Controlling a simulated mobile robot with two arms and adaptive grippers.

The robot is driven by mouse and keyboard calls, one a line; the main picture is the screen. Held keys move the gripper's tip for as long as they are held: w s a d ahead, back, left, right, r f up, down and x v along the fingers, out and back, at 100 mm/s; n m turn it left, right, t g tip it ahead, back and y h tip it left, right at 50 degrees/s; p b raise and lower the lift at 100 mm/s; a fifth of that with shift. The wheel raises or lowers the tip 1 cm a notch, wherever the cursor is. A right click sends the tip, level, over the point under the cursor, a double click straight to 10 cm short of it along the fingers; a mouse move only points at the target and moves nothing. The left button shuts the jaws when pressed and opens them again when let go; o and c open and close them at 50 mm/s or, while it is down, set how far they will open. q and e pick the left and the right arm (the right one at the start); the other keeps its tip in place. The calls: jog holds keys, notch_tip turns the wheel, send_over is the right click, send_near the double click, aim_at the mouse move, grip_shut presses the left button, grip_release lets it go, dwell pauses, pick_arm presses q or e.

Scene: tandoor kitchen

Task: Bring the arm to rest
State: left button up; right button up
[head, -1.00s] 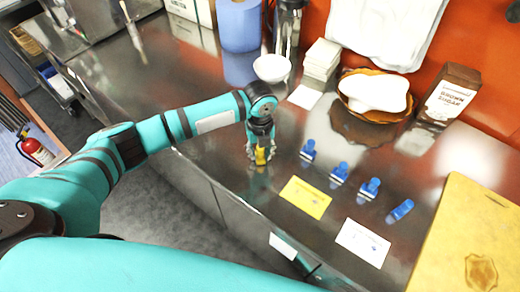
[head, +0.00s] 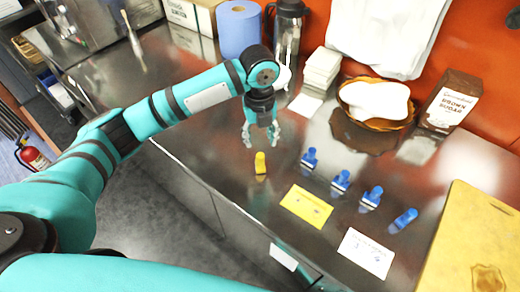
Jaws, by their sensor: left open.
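My left arm comes in from the left over the steel counter (head: 225,165). My left gripper (head: 261,140) points down, open and empty, above the counter. A small yellow clip (head: 260,163) stands on the counter just in front of the gripper, apart from its fingers. To the right of it, several blue clips (head: 341,180) form a slanting row. My right gripper is not in view.
A yellow card (head: 306,206) and a white card (head: 365,253) lie near the front edge. A yellow board (head: 465,240) is at the right. A blue roll (head: 239,30), a dark flask (head: 288,25), a basket (head: 376,120) and a brown sugar bag (head: 451,100) stand at the back.

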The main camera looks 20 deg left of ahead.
pick_arm(q)
notch_tip(320, 180, up, 2)
dwell(0.5)
